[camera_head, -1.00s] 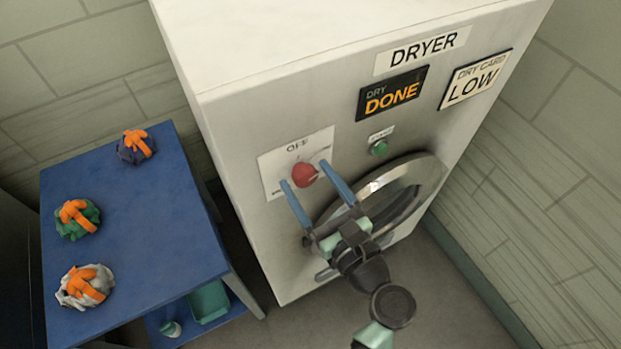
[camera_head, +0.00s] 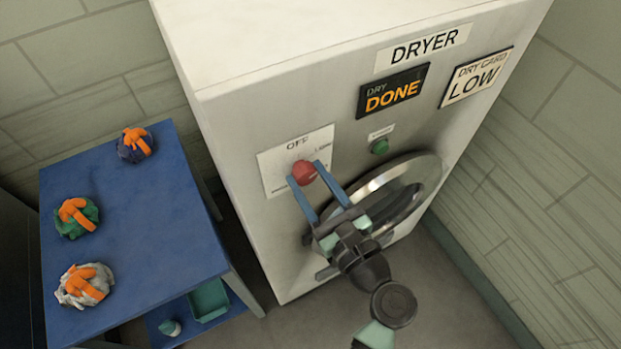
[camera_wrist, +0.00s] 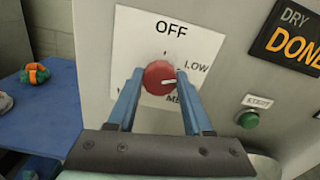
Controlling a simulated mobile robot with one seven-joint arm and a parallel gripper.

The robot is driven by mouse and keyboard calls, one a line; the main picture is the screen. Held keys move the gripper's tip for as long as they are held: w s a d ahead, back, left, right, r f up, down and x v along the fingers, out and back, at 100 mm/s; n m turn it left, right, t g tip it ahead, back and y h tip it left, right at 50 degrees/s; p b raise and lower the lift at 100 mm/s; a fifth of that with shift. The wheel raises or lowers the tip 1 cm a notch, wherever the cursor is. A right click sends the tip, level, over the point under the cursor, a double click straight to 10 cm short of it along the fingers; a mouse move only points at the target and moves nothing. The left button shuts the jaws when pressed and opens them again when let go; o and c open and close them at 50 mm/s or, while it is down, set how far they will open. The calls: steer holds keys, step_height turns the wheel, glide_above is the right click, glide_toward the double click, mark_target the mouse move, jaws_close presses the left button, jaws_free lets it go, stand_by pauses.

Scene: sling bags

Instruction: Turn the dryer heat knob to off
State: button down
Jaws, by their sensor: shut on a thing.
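The red dryer heat knob (camera_head: 304,171) sits on a white dial plate (camera_head: 272,177) on the front of the dryer (camera_head: 235,120). My gripper (camera_head: 305,172) has its two blue fingers closed on the knob, one on each side. In the wrist view the knob (camera_wrist: 158,77) sits between the fingertips. Its white pointer line points right, below the LOW label and away from OFF at the top. The MED label is partly covered by the right finger, and the lower left of the dial is hidden by the left finger.
A green start button (camera_head: 380,146) and the round metal door (camera_head: 415,185) are close right of the knob. The display (camera_head: 393,93) reads DONE and a card (camera_head: 475,79) reads LOW. A blue table (camera_head: 130,220) with three orange-strapped bundles stands at the left.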

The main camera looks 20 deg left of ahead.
steer(key=n+b, duration=0.2)
steer(key=n, duration=0.2)
steer(key=shift+f, duration=0.15)
steer(key=n+b, duration=0.2)
steer(key=n, duration=0.1)
steer(key=shift+n, duration=0.3)
steer(key=n+b, duration=0.2)
steer(key=n, duration=0.1)
steer(key=shift+s+b, duration=0.1)
steer(key=shift+b, duration=0.3)
steer(key=shift+n+b, duration=0.8)
steer(key=shift+n, duration=0.5)
steer(key=shift+c, duration=1.5)
jaws_free()
